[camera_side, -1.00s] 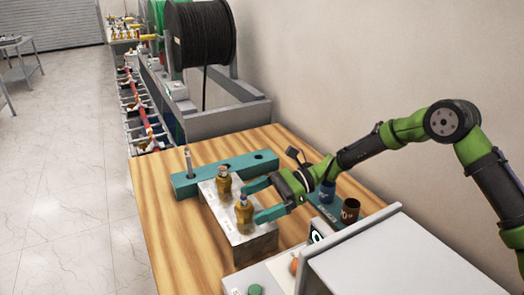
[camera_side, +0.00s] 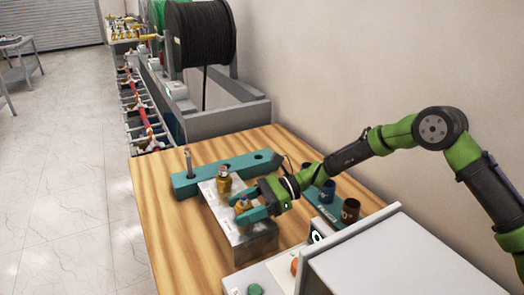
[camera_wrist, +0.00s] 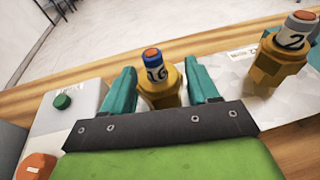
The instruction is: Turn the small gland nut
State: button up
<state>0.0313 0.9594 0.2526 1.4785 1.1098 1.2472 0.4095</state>
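Two brass glands stand upright on a light metal block (camera_side: 232,226). The nearer gland (camera_side: 242,204) has a blue collar with an orange top, and its collar reads what looks like "16" in the wrist view (camera_wrist: 159,82). The farther gland (camera_side: 224,182) has a pale collar marked "2" and a reddish top; it stands at the right in the wrist view (camera_wrist: 275,65). My gripper (camera_side: 246,205) is open, with its teal fingers on either side of the blue-collared gland. The wrist view shows gaps between both fingers and this gland. Neither gland is named as the small one.
A teal bar (camera_side: 232,171) with a vertical post lies behind the block. A blue cup (camera_side: 327,190) and a brown cup (camera_side: 350,210) stand in a teal rack at right. A grey box (camera_side: 405,260), a green button (camera_side: 255,290) and an orange knob (camera_side: 294,266) are in front.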

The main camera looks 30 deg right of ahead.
jog(key=c, duration=0.6)
jog(key=shift+c, duration=0.2)
jog(key=shift+n+g, duration=0.4)
jog(key=shift+g, duration=0.2)
jog(key=shift+n+g, duration=0.4)
jog(key=shift+g, duration=0.1)
jog(key=shift+c, duration=0.3)
jog(key=shift+n+g, duration=0.4)
jog(key=shift+g, duration=0.1)
